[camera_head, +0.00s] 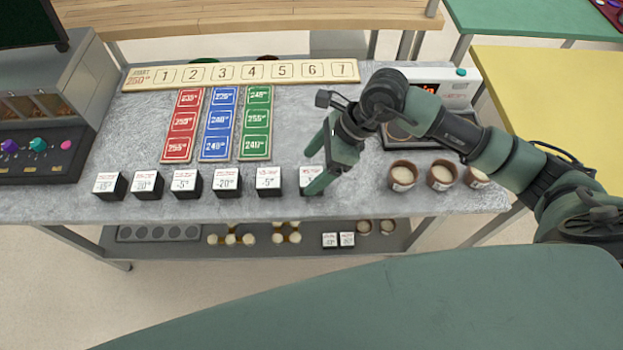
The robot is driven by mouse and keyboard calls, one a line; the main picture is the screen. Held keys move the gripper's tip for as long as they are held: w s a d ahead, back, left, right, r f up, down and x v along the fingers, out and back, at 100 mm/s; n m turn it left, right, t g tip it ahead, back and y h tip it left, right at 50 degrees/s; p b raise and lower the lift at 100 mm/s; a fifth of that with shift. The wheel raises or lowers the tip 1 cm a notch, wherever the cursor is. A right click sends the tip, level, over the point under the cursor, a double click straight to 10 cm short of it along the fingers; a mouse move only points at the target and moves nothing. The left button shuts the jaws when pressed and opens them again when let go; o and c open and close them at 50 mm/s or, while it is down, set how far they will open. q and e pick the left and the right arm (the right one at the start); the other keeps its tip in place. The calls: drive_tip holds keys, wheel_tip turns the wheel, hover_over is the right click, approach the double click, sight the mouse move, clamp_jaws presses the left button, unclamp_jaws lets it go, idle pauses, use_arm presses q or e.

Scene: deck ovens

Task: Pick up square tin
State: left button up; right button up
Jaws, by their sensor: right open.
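Several black square tins with white labelled tops stand in a row along the front of the grey table. From the left they include one marked -15 (109,186), one marked 20 (147,185), one marked -5 (186,184), one marked -20 (227,182) and another marked -5 (269,181). The rightmost square tin (306,179) is partly hidden by my right gripper (311,170). That gripper is open, with its fingers at this tin; I cannot tell whether they touch it. My left gripper is not in view.
Red, blue and green cards (220,122) lie behind the tins, below a numbered strip (240,74). Round brown cups (402,176) stand at the right, by a scale (432,88). A control box (38,150) is at the left. A lower shelf (290,252) holds small items.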

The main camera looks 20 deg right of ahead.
sight(313, 176)
drive_tip(key=shift+w+d+f+h, duration=0.15)
drive_tip(key=shift+d+h, duration=0.15)
drive_tip(key=shift+d, duration=0.35)
drive_tip(key=shift+w+d+f+h, duration=0.15)
drive_tip(key=shift+d+h, duration=0.15)
drive_tip(key=shift+d, duration=0.3)
drive_tip(key=p+x, duration=0.3)
drive_tip(key=x, duration=0.4)
drive_tip(key=shift+w+d+f, duration=0.1)
drive_tip(key=shift+f, duration=0.3)
drive_tip(key=c, duration=1.5)
drive_tip(key=shift+c, duration=1)
